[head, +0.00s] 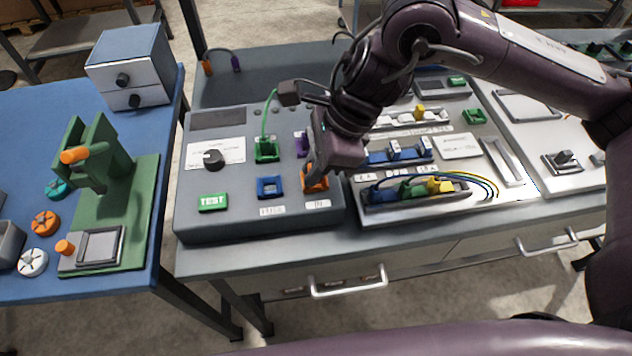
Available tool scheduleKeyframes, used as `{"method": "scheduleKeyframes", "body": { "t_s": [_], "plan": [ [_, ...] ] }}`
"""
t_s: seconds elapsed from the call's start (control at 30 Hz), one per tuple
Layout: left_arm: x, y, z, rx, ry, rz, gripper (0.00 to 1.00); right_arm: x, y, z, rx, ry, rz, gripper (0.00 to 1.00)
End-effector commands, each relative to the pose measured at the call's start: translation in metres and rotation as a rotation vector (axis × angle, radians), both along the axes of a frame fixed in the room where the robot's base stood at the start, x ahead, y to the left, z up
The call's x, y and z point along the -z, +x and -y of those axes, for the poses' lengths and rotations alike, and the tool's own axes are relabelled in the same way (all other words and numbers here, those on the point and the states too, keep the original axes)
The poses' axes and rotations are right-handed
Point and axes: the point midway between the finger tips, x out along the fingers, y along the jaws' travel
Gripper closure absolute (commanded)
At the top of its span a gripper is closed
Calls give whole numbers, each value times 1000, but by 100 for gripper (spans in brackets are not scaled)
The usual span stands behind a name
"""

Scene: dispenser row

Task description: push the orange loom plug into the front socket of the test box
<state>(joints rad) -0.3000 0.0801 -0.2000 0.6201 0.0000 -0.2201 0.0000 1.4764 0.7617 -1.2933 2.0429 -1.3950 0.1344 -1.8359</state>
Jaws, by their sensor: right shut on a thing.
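My right gripper (317,172) reaches down over the front right of the grey test box (235,222). It is shut on a small orange piece, which I take for the orange loom plug (308,169), mostly hidden by the fingers. The orange front socket (317,186), above a white label, is directly at the fingertips. I cannot tell whether the plug is inside it or just above it. A purple socket (301,145) sits behind, partly hidden by the gripper. My left gripper is not in view.
Beside it on the box are a blue socket (270,187), a green socket (267,151) with a green cable, a black knob (213,159) and a green TEST button (213,202). A panel with coloured plugs (412,190) stands close on the right. A green fixture (100,155) stands left.

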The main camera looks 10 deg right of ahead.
Motion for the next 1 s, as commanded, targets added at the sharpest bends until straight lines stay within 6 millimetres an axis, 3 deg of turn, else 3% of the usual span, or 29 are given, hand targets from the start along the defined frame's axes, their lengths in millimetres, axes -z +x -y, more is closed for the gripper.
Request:
{"method": "scheduleKeyframes", "body": {
  "t_s": [0.03, 0.47, 0.5, 0.67, 1.0],
  "plan": [
    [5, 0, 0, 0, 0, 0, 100, 17, -7, 3, -7, -22, -27, 100],
    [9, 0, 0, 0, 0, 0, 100, 21, -8, 3, -9, -24, -25, 100],
    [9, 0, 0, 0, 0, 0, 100, 21, -8, 3, -9, -24, -25, 86],
    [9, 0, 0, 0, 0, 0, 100, 21, -8, 2, -11, -24, -27, 65],
    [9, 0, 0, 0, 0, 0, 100, 21, -10, 2, -17, -23, -30, 63]
  ]
}}
